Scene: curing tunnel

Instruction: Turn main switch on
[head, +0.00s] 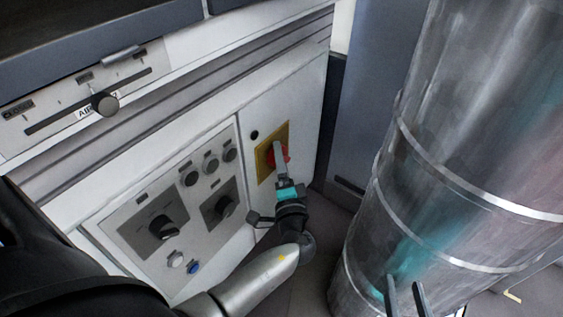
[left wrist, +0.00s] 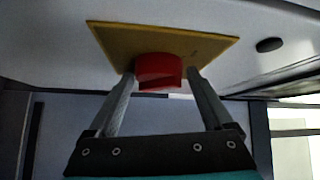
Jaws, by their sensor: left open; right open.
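The main switch is a red knob (head: 285,154) on a yellow plate (head: 263,168), set in the right part of the white cabinet front. In the left wrist view the red knob (left wrist: 158,68) is at the upper middle against the yellow plate (left wrist: 108,38). My left gripper (head: 279,150) is open at the switch. Its fingertips (left wrist: 161,72) lie on either side of the knob in the wrist view; I cannot tell whether they touch it. In the head view the fingers hide part of the knob. My right gripper (head: 405,292) is open and empty at the bottom edge, before the metal cylinder.
Left of the switch is a grey control panel (head: 190,255) with black knobs (head: 163,227) and several buttons. A slider lever (head: 104,103) is above at the left. A large metal cylinder (head: 450,160) takes up the right side. Dark floor (head: 325,240) shows between.

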